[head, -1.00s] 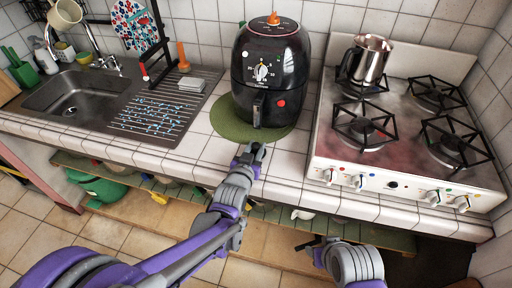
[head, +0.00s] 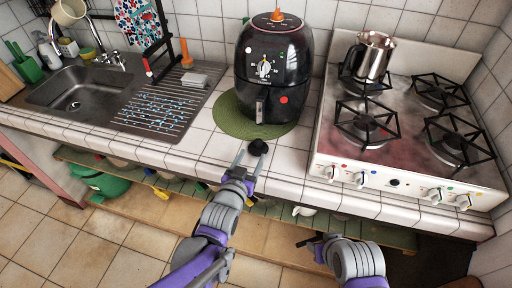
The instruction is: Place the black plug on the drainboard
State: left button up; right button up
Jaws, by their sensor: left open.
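The black plug (head: 258,147) sits on the white tiled counter, just in front of the green round mat. My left gripper (head: 249,160) is open, its two fingers pointing at the plug from the front. The plug lies at or just beyond the fingertips; I cannot tell whether they touch it. The drainboard (head: 150,124) is the ridged metal part to the right of the sink, with blue marks on it. My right gripper (head: 308,241) is low in front of the counter, below the stove; its jaw state is unclear.
A black air fryer (head: 270,75) stands on the green mat (head: 228,122) behind the plug. The stove (head: 400,168) with a metal pot (head: 372,56) is at right. A rack, an orange bottle and a grey block (head: 195,80) occupy the drainboard's back; its front is clear.

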jog(key=shift+w+r, duration=0.1)
jog(key=shift+r, duration=0.05)
jog(key=shift+o, duration=1.4)
pick_arm(q)
jog(key=s+a+f+n+g+y, duration=0.2)
jog(key=s+a+f+g, duration=0.1)
jog(key=s+a, duration=0.6)
jog(key=s+a+f+n+g+y, duration=0.2)
jog(key=s+a+g, duration=0.4)
jog(key=s, duration=0.8)
jog(key=a+f+y, duration=0.1)
jog(key=a+f, duration=0.1)
jog(key=a, duration=0.1)
jog(key=shift+a+g, duration=0.15)
jog(key=shift+g, duration=0.15)
